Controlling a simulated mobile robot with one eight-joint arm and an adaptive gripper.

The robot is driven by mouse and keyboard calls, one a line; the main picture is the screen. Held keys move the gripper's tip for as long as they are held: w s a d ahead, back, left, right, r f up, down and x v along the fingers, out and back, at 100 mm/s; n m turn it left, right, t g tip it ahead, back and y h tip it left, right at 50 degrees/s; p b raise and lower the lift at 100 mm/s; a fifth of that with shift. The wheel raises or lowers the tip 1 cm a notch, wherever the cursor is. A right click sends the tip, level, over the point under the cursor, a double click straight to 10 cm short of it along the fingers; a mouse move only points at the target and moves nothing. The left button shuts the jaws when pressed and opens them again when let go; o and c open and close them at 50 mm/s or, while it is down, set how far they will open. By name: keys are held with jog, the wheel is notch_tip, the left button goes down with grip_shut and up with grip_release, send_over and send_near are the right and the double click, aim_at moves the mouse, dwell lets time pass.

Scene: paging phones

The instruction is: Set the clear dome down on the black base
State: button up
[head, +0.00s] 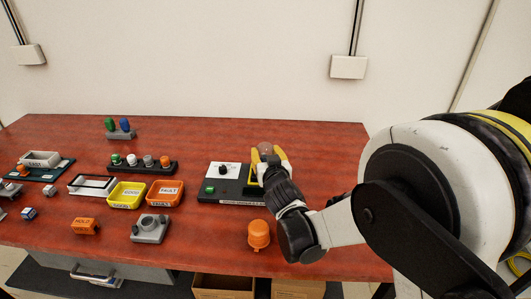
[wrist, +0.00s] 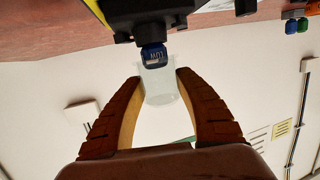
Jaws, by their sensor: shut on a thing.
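My gripper (head: 267,154) is over the right part of a black base board (head: 230,196) in the head view. In the wrist view my gripper (wrist: 159,77) is shut on the clear dome (wrist: 160,88), a see-through cup shape held between its fingertips. Just past the dome is a blue piece (wrist: 153,57) lettered "LOW", against a black part (wrist: 140,18). The dome's far edge overlaps the blue piece in the picture; I cannot tell whether they touch. In the head view a brownish, see-through round shape shows between the yellow fingers, probably the dome. My wrist hides the board's right end.
An orange dome-shaped piece (head: 259,234) stands in front of my wrist. Yellow (head: 126,195) and orange (head: 165,193) bins, a grey block (head: 151,228) and a rack of coloured knobs (head: 144,167) lie to the left. The red tabletop (head: 310,140) is clear behind the gripper.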

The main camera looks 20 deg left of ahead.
jog(key=shift+f, duration=0.2)
jog(key=shift+f+b, duration=0.35)
jog(key=shift+b, duration=0.15)
jog(key=shift+f, duration=0.2)
jog(key=shift+f, duration=0.35)
jog(key=shift+f, duration=0.6)
dwell(1.1)
jog(key=o, duration=1.5)
jog(key=shift+o, duration=0.2)
jog(key=shift+r, duration=0.15)
